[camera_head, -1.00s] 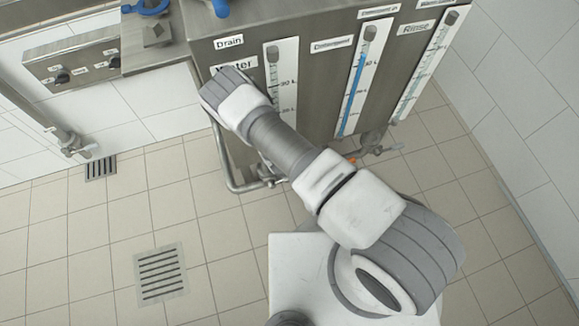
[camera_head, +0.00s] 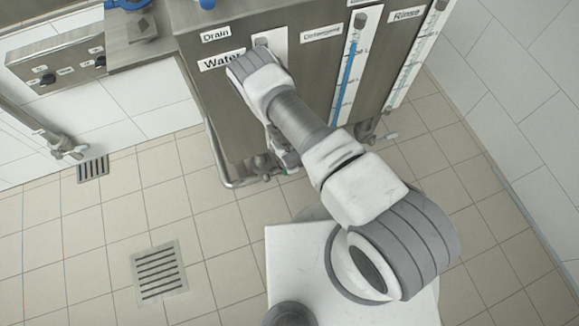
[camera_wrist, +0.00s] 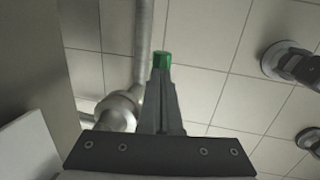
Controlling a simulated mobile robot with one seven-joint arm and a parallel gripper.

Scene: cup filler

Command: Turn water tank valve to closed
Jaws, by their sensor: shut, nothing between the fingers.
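The water tank (camera_head: 215,105) is the steel cabinet with the "Water" label. Its valve (camera_head: 262,163) sits low at the front on the outlet pipe, partly behind my arm. In the wrist view a round metal valve fitting (camera_wrist: 118,110) on the pipe lies left of my gripper (camera_wrist: 161,72). The fingers are shut together and point away from the camera. A green piece (camera_wrist: 160,60) shows right at the fingertips; I cannot tell whether it is the valve's handle. In the head view my gripper (camera_head: 284,160) is beside the valve, mostly hidden under my forearm.
The outlet pipe (camera_head: 226,180) bends below the tank. Other valves (camera_head: 368,130) stand to the right; round fittings also show at the right of the wrist view (camera_wrist: 285,62). Floor drains (camera_head: 158,270) lie in open tiled floor at left.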

